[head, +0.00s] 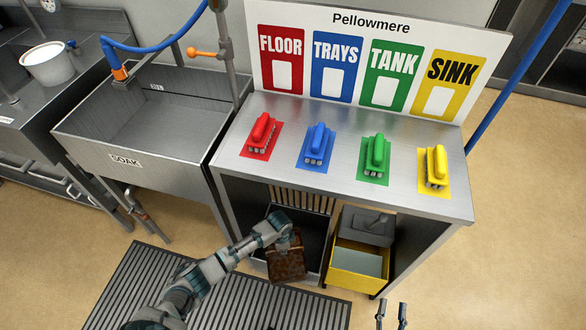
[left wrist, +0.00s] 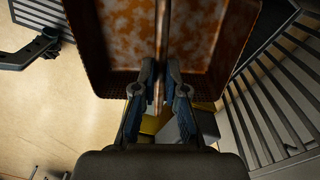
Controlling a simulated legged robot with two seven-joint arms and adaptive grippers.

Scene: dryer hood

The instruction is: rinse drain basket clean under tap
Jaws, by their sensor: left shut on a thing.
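The drain basket (head: 286,265) is brown with mottled, rusty-looking stains. It hangs in front of the opening under the bench, and fills the top of the left wrist view (left wrist: 200,40). My left gripper (head: 284,238) is shut on the basket's thin central strip, with both fingers (left wrist: 160,85) on either side of it. The tap, a blue hose with an orange end (head: 120,72), reaches over the steel sink (head: 150,115) marked SOAK. My right gripper (head: 391,308) is at the bottom edge, its fingers apart and empty.
A steel bench (head: 285,165) carries red, blue, green and yellow brushes before matching signs. Beneath it are a dark bin (head: 313,240) and a yellow bin (head: 357,268). A slatted grate (head: 130,290) lies on the floor. A white bucket (head: 48,65) stands left of the sink.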

